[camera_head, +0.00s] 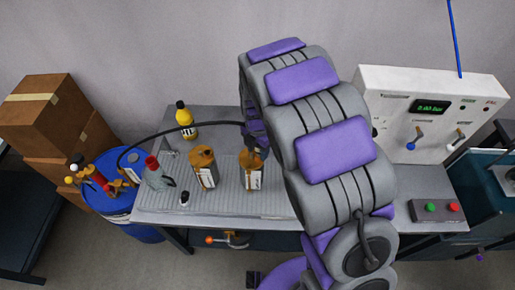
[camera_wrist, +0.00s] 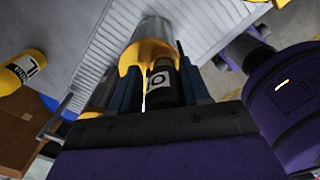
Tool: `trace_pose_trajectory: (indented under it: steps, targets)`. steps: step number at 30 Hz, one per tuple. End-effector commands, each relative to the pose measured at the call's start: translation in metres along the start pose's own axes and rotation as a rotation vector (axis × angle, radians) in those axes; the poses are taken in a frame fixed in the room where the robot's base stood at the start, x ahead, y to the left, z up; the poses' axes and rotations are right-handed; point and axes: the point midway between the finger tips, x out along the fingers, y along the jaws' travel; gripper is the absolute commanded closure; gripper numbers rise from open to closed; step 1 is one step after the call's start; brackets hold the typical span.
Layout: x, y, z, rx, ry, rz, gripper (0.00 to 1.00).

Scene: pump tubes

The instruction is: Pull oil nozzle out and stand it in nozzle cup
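My gripper (camera_wrist: 160,88) is over the right amber bottle (camera_head: 252,172), partly hidden by my arm in the head view. In the wrist view its two dark fingers stand on either side of a black oil nozzle (camera_wrist: 160,75) with a white label, and look closed on it. The amber bottle (camera_wrist: 150,50) is just beyond the nozzle. How deep the nozzle tip sits in the bottle is hidden. A black hose (camera_head: 180,130) arcs from the blue drum (camera_head: 110,200) to my gripper. I cannot pick out the nozzle cup for certain.
Another amber bottle (camera_head: 205,172) stands to the left on the grey workbench (camera_head: 225,207). A yellow bottle (camera_head: 186,118), a grey red-topped container (camera_head: 155,174) and a small black-capped bottle (camera_head: 184,198) are also there. A white control panel (camera_head: 430,95) stands at the right.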

Motion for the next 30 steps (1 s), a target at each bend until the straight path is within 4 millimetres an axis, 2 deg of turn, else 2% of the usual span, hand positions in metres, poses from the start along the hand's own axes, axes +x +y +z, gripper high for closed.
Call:
trace_pose_trajectory:
  steps: [1,9,10,15,24,30]
  targets:
    - [0.001,-0.002,0.0,-0.001,0.001,-0.004,0.64]
    - [0.001,-0.003,0.0,-0.001,0.003,-0.005,0.89]
    - [0.001,-0.003,0.0,-0.001,0.003,-0.006,0.52]
    - [0.001,-0.003,0.0,-0.001,0.003,-0.005,0.37]
    - [-0.002,-0.001,0.0,0.0,0.001,-0.003,0.37]
    - [-0.024,0.001,0.0,-0.001,-0.003,0.002,0.37]
